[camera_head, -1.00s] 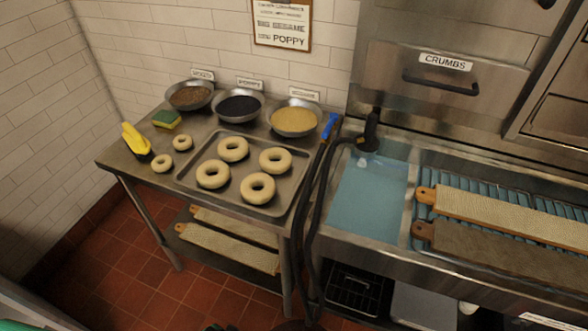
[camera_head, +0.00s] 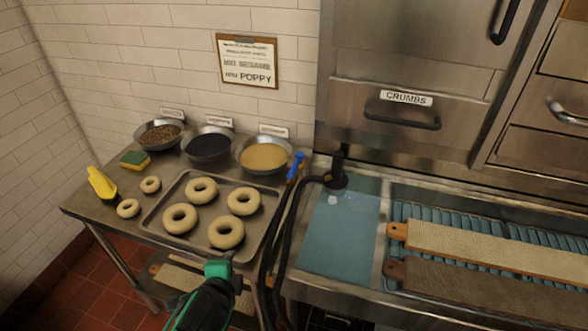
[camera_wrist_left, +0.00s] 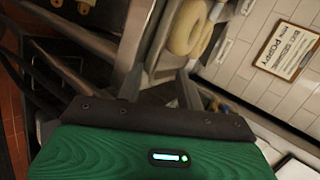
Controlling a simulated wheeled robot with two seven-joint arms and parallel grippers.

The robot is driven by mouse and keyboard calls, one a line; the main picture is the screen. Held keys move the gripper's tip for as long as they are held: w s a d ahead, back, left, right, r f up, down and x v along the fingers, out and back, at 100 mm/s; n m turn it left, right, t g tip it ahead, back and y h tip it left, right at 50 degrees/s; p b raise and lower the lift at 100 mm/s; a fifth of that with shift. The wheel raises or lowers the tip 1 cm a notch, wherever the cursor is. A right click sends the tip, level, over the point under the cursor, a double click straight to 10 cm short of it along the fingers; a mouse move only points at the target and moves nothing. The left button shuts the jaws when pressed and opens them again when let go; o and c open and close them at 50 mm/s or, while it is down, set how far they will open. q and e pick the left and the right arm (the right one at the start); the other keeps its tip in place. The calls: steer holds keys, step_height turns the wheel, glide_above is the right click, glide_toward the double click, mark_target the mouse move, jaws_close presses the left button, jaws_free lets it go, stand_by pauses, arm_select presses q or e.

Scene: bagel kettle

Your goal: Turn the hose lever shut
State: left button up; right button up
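The hose lever, a blue handle (camera_head: 295,166), stands up at the right end of the bagel table, beside the bowls. The black hose (camera_head: 268,245) runs down the gap between table and sink, and a dark nozzle end (camera_head: 337,172) is over the blue basin. My left gripper (camera_head: 230,262) is in front of the table, near the tray's front right corner, apart from the lever. In the left wrist view its two fingers (camera_wrist_left: 158,88) are spread with nothing clear between them. My right gripper is not in view.
A tray (camera_head: 160,212) of bagels fills most of the table. Bowls (camera_head: 264,153) of toppings stand behind it. A yellow-handled brush (camera_head: 101,184) and a sponge (camera_head: 135,159) are at left. A water basin (camera_head: 340,235) and wooden boards (camera_head: 480,247) are at right.

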arm_select(q)
steer(key=w+d+r+m+t+h, duration=0.2)
steer(key=w+d+r+m+t, duration=0.2)
steer(key=w+d+r+m, duration=0.45)
steer(key=m+t+h, duration=0.2)
steer(key=m+h, duration=0.1)
steer(key=m, duration=0.8)
glide_toward(297, 162)
steer(key=x, duration=0.3)
steer(key=p+x, duration=0.1)
steer(key=x, duration=0.2)
steer(key=p+x, duration=0.1)
steer(key=x, duration=0.2)
steer(key=shift+a+f, duration=0.15)
steer(key=shift+f, duration=0.25)
jaws_close()
